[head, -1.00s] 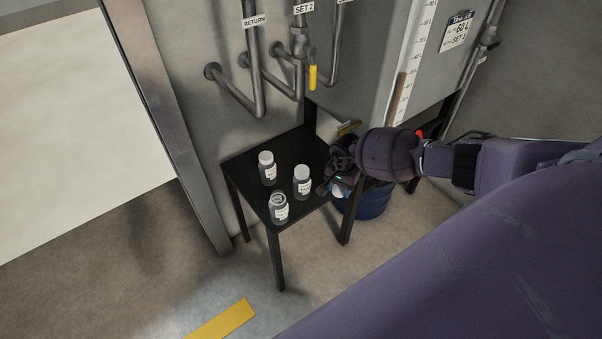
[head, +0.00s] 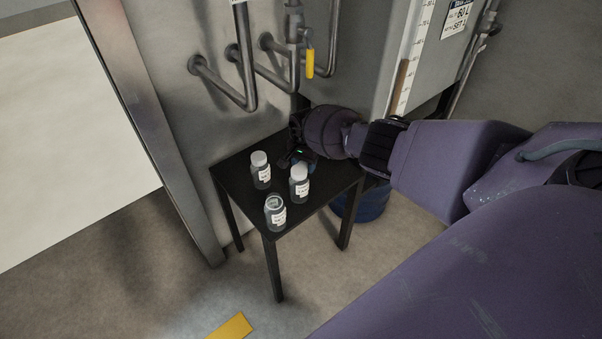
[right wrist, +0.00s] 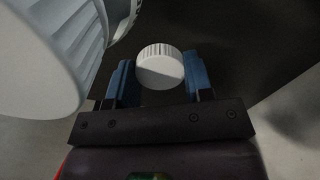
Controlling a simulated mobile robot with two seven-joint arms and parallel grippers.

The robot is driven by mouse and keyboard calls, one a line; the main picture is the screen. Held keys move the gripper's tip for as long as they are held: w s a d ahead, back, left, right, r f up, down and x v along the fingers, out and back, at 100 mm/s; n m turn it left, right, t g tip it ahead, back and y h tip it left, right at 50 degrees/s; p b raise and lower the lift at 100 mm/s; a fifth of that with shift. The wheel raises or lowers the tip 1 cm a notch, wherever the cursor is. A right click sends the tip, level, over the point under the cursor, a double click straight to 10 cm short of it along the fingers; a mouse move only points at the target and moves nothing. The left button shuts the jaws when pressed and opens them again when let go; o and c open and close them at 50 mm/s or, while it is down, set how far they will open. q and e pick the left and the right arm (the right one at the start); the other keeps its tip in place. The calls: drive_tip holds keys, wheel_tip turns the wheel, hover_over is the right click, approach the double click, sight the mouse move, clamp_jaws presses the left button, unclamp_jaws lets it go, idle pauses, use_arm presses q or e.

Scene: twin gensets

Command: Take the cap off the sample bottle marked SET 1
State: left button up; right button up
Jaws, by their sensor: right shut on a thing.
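Three small sample bottles stand upright on the black table. The front bottle (head: 275,213) has an open glassy mouth with no white cap. The back left bottle (head: 260,171) and the right bottle (head: 299,184) wear white caps. Their label print is too small to read, so I cannot tell which is SET 1. My right gripper (head: 292,160) is over the back of the table, behind the capped bottles. In the right wrist view it is shut on a white ribbed cap (right wrist: 160,67) between its blue fingers. My left gripper is not in view.
The black table (head: 318,206) has bare top at its right side. A blue bucket (head: 370,203) stands on the floor beyond it. Pipes with a yellow valve handle (head: 310,64) hang above. In the right wrist view a large white ribbed cap (right wrist: 38,60) is close at left.

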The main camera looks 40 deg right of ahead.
drive_tip(key=shift+w+f, duration=0.15)
drive_tip(key=shift+f, duration=0.25)
wheel_tip(320, 180, down, 3)
drive_tip(key=shift+b, duration=0.65)
drive_tip(key=shift+f, duration=0.3)
drive_tip(key=shift+r, duration=0.2)
drive_tip(key=shift+f, duration=0.25)
drive_tip(key=o, duration=1)
drive_tip(key=shift+r, duration=0.1)
wheel_tip(320, 180, up, 6)
drive_tip(key=shift+d+r+p, duration=0.1)
drive_tip(key=shift+r+p, duration=0.15)
drive_tip(key=shift+p, duration=0.85)
drive_tip(key=shift+r, duration=0.7)
